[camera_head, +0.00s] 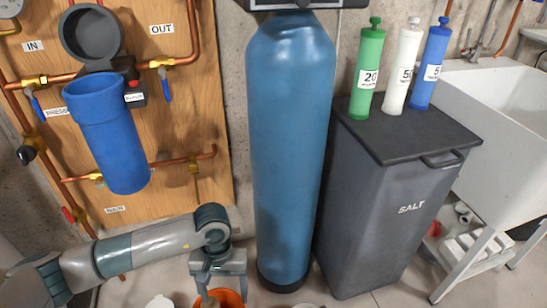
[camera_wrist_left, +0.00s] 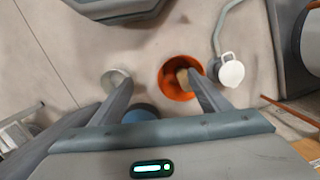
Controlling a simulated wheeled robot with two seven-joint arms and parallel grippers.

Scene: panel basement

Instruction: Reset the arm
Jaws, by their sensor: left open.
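My left arm comes in from the left in the head view, bent at the elbow. Its gripper (camera_head: 219,284) points down in front of the wooden panel and left of the blue tank's foot. In the left wrist view the two fingers (camera_wrist_left: 158,80) are spread apart, with nothing held between them. Below them on the floor is an orange bucket (camera_wrist_left: 163,83) with a pale object in it. The bucket (camera_head: 236,298) also shows at the bottom edge of the head view, partly hidden by the gripper. My right gripper is not in view.
The tall blue tank (camera_head: 290,140) and dark salt bin (camera_head: 385,200) stand close to the right. Three cartridges, green (camera_head: 366,75), white (camera_head: 403,70) and blue (camera_head: 430,68), stand on the bin lid. A blue filter housing (camera_head: 112,140) and copper pipes are on the panel. A white sink (camera_head: 490,110) is at right.

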